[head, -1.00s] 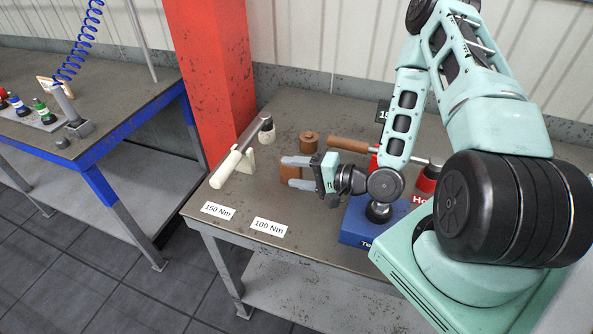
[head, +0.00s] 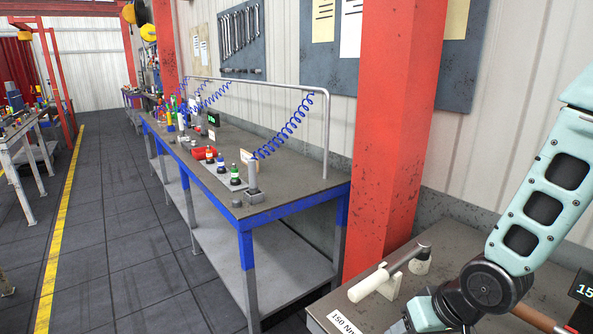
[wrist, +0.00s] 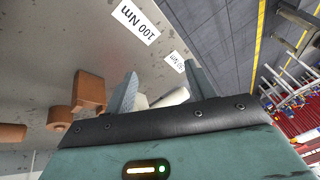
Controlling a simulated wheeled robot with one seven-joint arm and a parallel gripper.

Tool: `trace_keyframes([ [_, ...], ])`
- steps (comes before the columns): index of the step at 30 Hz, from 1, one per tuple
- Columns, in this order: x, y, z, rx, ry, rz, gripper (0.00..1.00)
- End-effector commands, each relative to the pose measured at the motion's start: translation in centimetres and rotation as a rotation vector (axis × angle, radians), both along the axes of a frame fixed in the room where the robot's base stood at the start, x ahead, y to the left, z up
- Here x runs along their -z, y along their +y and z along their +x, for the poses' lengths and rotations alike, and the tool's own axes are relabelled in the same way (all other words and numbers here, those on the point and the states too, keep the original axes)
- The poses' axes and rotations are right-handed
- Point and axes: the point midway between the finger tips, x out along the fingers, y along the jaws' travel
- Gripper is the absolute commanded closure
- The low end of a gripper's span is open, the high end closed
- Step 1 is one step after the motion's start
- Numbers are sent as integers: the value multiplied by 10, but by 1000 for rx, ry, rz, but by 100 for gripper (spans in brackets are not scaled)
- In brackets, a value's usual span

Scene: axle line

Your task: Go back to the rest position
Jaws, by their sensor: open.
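My gripper (wrist: 160,72) is open in the wrist view, its two grey fingers spread above the grey bench top. A white handle shows past and between the fingers, and they do not grip it. In the head view only the teal body of my gripper shows at the bottom edge; its fingertips are cut off. My arm bends down into the picture from the right. The white-handled torque wrench (head: 370,283) rests on a white holder on the bench (head: 459,240), left of my gripper.
A 150 Nm label (head: 343,323) lies near the bench's front edge. The 100 Nm label (wrist: 135,22) and a brown wooden block (wrist: 88,91) lie near my gripper. A red pillar (head: 395,130) stands behind the bench. A blue-edged workbench (head: 300,200) stands left; the aisle floor is clear.

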Motion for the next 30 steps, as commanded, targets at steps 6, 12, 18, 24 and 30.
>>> trace_keyframes([
  [6,-47,40,-61,-237,75,-219,45],
  [12,-83,63,-132,-419,168,-303,45],
  [18,-99,70,-170,-509,221,-323,45],
  [24,-99,70,-171,-513,224,-323,45],
  [30,-99,70,-171,-513,224,-323,45],
])
